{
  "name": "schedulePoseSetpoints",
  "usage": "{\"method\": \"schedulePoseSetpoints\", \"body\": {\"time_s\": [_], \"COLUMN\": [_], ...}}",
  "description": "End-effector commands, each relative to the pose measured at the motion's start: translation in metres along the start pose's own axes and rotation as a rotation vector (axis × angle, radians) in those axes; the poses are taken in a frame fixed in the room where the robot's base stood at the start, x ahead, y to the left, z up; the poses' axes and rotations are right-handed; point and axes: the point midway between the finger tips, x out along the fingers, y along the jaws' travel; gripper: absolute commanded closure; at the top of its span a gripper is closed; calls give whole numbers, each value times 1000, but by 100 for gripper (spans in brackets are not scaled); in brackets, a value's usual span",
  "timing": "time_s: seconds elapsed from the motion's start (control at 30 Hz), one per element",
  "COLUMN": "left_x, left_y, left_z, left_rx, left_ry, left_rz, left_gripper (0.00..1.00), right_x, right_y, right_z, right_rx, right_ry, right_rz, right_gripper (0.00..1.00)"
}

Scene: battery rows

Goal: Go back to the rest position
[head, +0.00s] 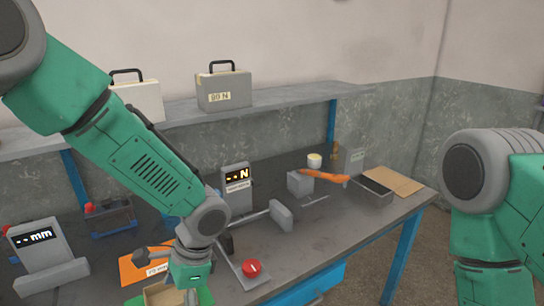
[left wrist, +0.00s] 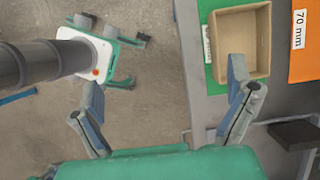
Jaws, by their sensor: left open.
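My left gripper (head: 190,296) hangs low at the front edge of the workbench in the head view, its fingers partly cut off by the frame's bottom. In the left wrist view the left gripper (left wrist: 167,85) has its two fingers spread wide with nothing between them. The floor shows below, and the right-hand finger is beside an open cardboard box (left wrist: 221,40). My right arm stands at the right of the head view; its gripper is out of frame.
The box sits on a green mat (left wrist: 221,82) beside an orange mat (left wrist: 306,65). The grey workbench (head: 330,230) holds a millimetre display (head: 38,245), a newton display (head: 237,190), a red button (head: 252,268) and a dark tray (head: 372,192). A shelf with cases (head: 224,90) runs behind.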

Motion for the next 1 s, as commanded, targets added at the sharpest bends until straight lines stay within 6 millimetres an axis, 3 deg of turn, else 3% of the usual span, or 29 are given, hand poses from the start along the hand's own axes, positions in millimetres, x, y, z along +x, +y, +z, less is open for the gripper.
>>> {"method": "schedulePoseSetpoints", "body": {"time_s": [0.37,0.63,0.83,1.0], "left_x": [77,158,242,287], "left_y": [43,92,127,134], "left_z": [-8,-4,27,71], "left_rx": [-88,-274,-585,-827], "left_ry": [98,211,310,358], "left_rz": [144,279,329,248], "left_gripper": [3,3,3,3], "right_x": [13,29,50,63], "right_y": [0,0,-1,-1], "right_z": [0,1,3,3], "right_rx": [-1,-1,0,-1], "right_ry": [1,0,0,0], "right_rz": [-1,0,0,0], "right_gripper": [100,100,100,100]}}
